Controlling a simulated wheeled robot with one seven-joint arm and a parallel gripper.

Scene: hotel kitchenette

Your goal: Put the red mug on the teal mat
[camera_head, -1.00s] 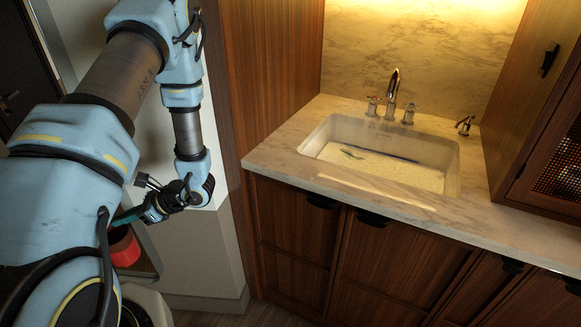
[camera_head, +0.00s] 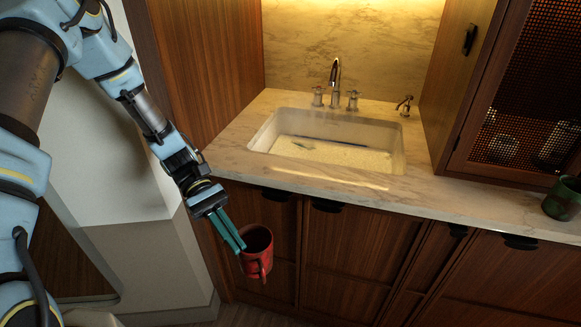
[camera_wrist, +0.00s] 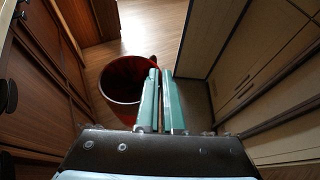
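The red mug (camera_head: 257,262) hangs in the air in front of the lower cabinets, roughly upright, with its dark opening upward. My gripper (camera_head: 240,247) has teal fingers that are close together at the left side of the mug's rim, pinching its wall. In the wrist view my gripper (camera_wrist: 162,100) reaches over the right side of the mug (camera_wrist: 112,100). The exact contact is partly hidden by the fingers. I do not see the teal mat in either view.
A marble counter (camera_head: 225,150) with a sink (camera_head: 400,160) and a tap (camera_head: 335,75) lies beyond the mug. A green mug (camera_head: 562,200) stands on the counter at the far right. Cabinet doors with dark handles are below. A wood panel (camera_head: 200,60) stands on the left.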

